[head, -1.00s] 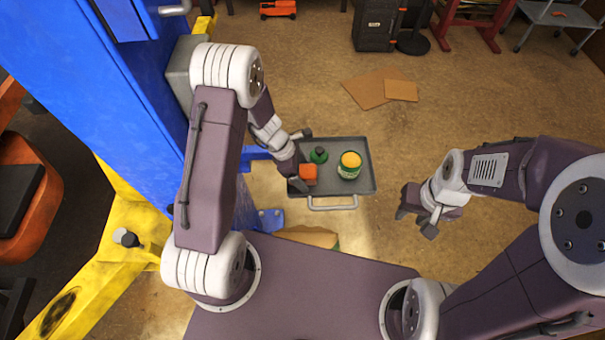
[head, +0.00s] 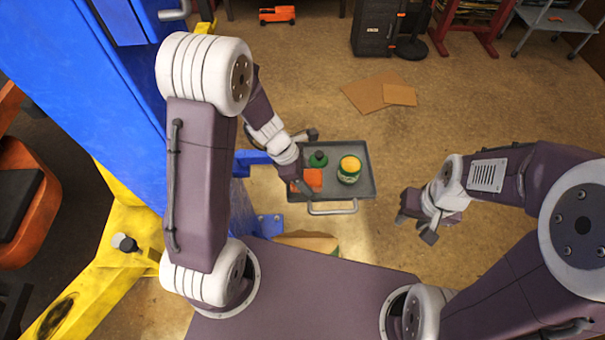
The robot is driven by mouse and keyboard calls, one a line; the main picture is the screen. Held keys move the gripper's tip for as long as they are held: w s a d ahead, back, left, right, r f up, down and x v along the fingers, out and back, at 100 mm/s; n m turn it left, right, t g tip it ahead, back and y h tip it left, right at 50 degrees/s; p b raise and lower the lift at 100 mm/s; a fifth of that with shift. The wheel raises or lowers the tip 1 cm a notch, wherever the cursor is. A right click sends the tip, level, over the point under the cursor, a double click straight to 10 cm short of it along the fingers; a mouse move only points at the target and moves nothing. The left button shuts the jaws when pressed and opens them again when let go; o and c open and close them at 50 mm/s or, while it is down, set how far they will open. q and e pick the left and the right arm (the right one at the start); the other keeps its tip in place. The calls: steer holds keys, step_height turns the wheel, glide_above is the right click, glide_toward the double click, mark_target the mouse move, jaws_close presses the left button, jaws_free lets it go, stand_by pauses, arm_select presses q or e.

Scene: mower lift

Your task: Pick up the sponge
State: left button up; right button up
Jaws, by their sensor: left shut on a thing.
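The orange block that I take as the sponge (head: 313,177) is at the left side of the grey tray (head: 360,190), partly hidden by my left gripper (head: 304,162). My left gripper is shut on it; I cannot tell whether it is clear of the tray floor. My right gripper (head: 416,218) hangs empty to the right of the tray, with its fingers apart.
The tray also holds a green bottle (head: 318,159) and a green jar with a yellow lid (head: 349,169). The blue lift post (head: 110,130) and its yellow base (head: 125,245) stand at left. Flat cardboard (head: 375,92) lies beyond the tray.

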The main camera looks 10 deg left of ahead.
arm_select(q)
steer(key=s+d+r, duration=0.3)
steer(key=s+r, duration=0.1)
steer(key=s, duration=0.2)
steer(key=shift+d+r, duration=0.15)
steer(key=shift+d, duration=0.1)
steer(key=o, duration=0.5)
steer(key=c, duration=0.3)
steer(key=shift+s, duration=0.1)
